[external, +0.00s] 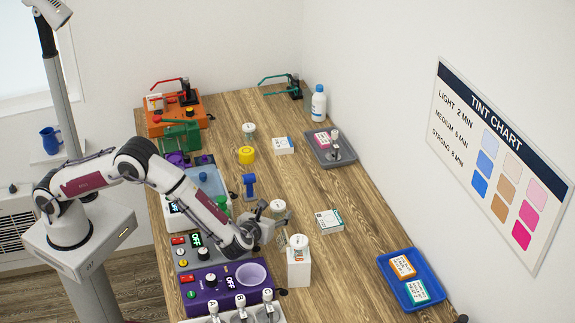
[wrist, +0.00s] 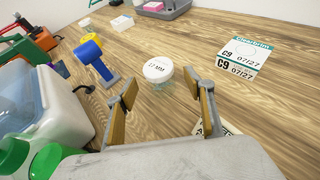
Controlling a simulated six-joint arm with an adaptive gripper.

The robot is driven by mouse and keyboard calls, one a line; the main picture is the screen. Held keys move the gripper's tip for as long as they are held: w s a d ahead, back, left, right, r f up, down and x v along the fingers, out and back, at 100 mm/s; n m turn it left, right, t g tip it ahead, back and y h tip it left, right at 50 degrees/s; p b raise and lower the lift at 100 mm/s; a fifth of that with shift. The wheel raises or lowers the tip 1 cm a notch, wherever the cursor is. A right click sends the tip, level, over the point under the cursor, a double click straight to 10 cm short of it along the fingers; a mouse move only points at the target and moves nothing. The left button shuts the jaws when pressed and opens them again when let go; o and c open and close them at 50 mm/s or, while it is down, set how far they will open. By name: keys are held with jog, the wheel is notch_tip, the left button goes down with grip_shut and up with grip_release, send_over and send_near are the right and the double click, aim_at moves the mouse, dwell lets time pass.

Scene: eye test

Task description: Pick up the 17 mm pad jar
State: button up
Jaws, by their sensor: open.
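A small clear jar with a white lid stands upright on the wooden table, seen in the wrist view (wrist: 158,72) and in the external view (external: 279,207). Its lid print ends in "MM"; the number looks like 17 or 12, too small to be sure. My gripper (external: 266,222) is open and empty close beside this jar. In the wrist view the jar shows between and just beyond the fingertips (wrist: 160,88), with no clear contact. Another white-lidded jar (external: 299,242) is at a white box, and a third (external: 249,129) stands farther back; their labels are unreadable.
The white box (external: 299,268) stands close to my gripper. A blue tool (external: 249,186) stands left of the near jar, and a C9 07/27 carton (external: 329,221) lies right. Devices line the left edge. A blue tray (external: 411,280) and grey tray (external: 318,155) are right.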

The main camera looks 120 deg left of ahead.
jog(key=shift+x, duration=1.05)
jog(key=c, duration=1.2)
